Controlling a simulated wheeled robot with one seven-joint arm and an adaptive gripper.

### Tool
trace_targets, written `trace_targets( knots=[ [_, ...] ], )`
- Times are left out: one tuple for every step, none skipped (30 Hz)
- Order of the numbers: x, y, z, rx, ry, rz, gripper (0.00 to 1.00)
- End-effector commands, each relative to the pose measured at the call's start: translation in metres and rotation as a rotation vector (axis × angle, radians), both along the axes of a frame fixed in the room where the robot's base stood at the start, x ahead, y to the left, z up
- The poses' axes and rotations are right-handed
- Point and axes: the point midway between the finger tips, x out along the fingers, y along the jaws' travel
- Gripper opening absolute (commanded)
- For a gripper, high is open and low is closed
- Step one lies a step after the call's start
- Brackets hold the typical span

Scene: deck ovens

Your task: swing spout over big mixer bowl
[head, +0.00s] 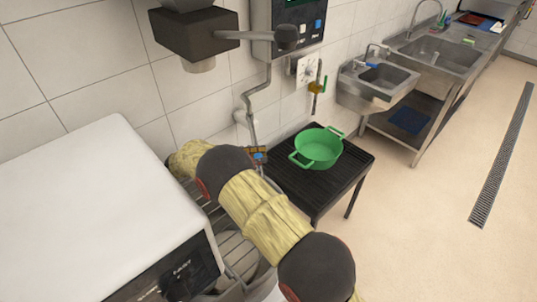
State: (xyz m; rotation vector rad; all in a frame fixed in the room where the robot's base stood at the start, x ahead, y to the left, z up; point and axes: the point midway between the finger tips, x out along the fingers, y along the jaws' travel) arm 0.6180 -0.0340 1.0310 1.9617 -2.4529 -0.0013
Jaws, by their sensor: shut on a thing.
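A bent grey pipe (262,88), which looks like the spout, hangs along the tiled wall below a grey control box (296,18). Its lower end goes behind my arm near a small brown and blue piece (258,154) that I cannot identify. A metal bowl with bars across it, apparently the big mixer bowl (236,256), shows in part beside the white machine (85,190). My arm crosses in front of the bowl and hides much of it. My gripper is hidden behind my arm, so its hold on the spout cannot be seen.
A green pot (319,147) stands on a black slatted table (350,165) right of my arm. A dark housing with a lever (195,36) is above. Steel sinks (379,80) line the wall. The floor at right is clear, with a drain grate (502,150).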

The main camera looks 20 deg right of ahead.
Motion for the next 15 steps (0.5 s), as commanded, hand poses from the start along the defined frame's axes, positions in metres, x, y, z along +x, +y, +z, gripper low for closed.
trace_targets(
  knots=[
    [0.0006, 0.0027, -0.0002, 0.000, -0.001, -0.004, 0.00],
    [0.0008, 0.0038, 0.0001, -0.001, -0.001, -0.006, 0.00],
    [0.0010, 0.0049, 0.0004, -0.001, -0.001, -0.008, 0.00],
    [0.0012, 0.0056, 0.0004, -0.001, -0.001, -0.009, 0.00],
    [0.0013, 0.0061, 0.0005, -0.001, -0.001, -0.010, 0.00],
    [0.0013, 0.0064, 0.0005, 0.000, -0.001, -0.010, 0.00],
    [0.0014, 0.0066, 0.0005, 0.000, -0.001, -0.011, 0.00],
    [0.0013, 0.0067, 0.0005, 0.000, -0.001, -0.011, 0.00],
    [0.0014, 0.0067, 0.0006, 0.000, -0.001, -0.011, 0.00],
    [0.0014, 0.0067, 0.0006, 0.000, -0.001, -0.011, 0.00],
    [0.0014, 0.0066, 0.0007, 0.000, -0.002, -0.011, 0.00],
    [0.0014, 0.0066, 0.0007, 0.000, -0.002, -0.010, 0.00],
    [0.0015, 0.0065, 0.0007, 0.000, -0.002, -0.010, 0.00],
    [0.0015, 0.0064, 0.0008, 0.000, -0.002, -0.010, 0.00],
    [0.0015, 0.0064, 0.0008, 0.000, -0.002, -0.010, 0.00]
  ],
)
